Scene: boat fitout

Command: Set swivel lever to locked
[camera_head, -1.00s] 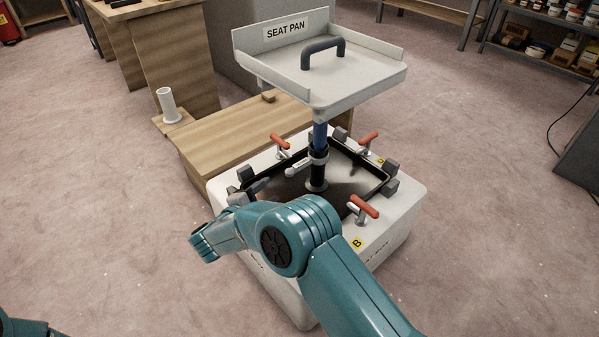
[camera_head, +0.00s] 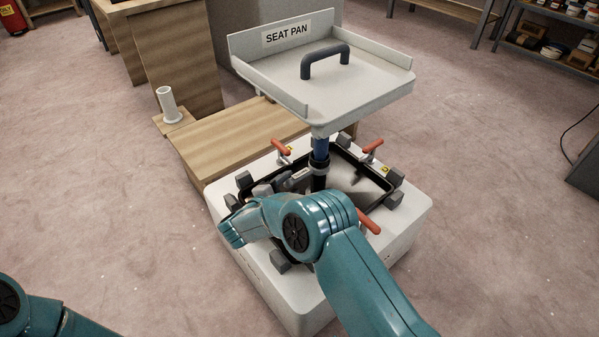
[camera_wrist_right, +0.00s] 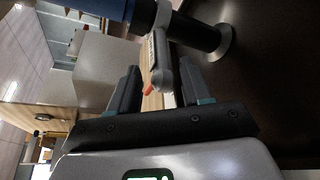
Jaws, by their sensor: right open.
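The swivel lever is a short grey handle (camera_head: 299,175) that sticks out to the left from the collar of the seat post (camera_head: 320,175). In the right wrist view the lever (camera_wrist_right: 161,76) lies between the two dark fingers of my right gripper (camera_wrist_right: 158,80), with gaps beside it. The right gripper (camera_head: 275,185) is open, and in the head view it is at the lever's outer end, partly hidden by my right arm. The seat pan (camera_head: 350,98) sits on top of the post. My left gripper is out of view; only a left arm link shows.
The post stands in a white base box (camera_head: 405,225) with a dark recess, grey blocks and red-handled clamps (camera_head: 369,220) around its rim. A wooden bench (camera_head: 225,140) with a white tube (camera_head: 167,101) adjoins at the left. The floor at right is clear.

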